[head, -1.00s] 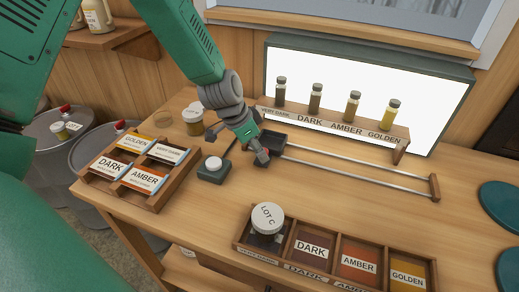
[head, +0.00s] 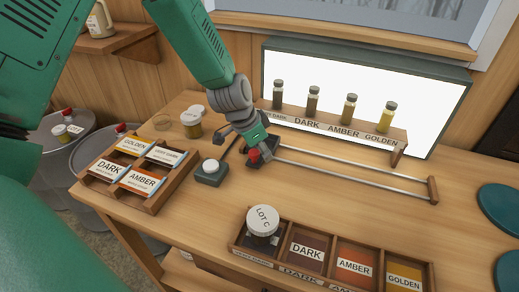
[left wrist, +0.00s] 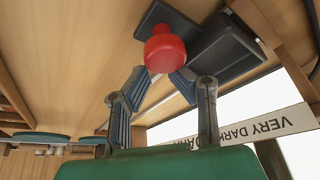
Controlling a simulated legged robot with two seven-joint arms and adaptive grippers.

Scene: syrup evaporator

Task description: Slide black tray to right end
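The black tray (head: 268,146) sits at the left end of two metal rails (head: 350,176) on the wooden bench. A red knob (head: 253,155) stands on it. In the left wrist view the tray (left wrist: 225,48) lies beyond the fingertips and the red knob (left wrist: 165,48) is just ahead of them. My left gripper (head: 244,146) is at the tray's left end, close to the knob. Its fingers are apart, with a gap between the tips in the left wrist view (left wrist: 160,76). I cannot tell whether they touch the knob. My right gripper is not in view.
A lit panel (head: 430,100) with a rack of sample vials (head: 312,100) stands behind the rails. A lidded LOT C jar (head: 263,222) stands in the front sorter. The rails' right stretch is clear.

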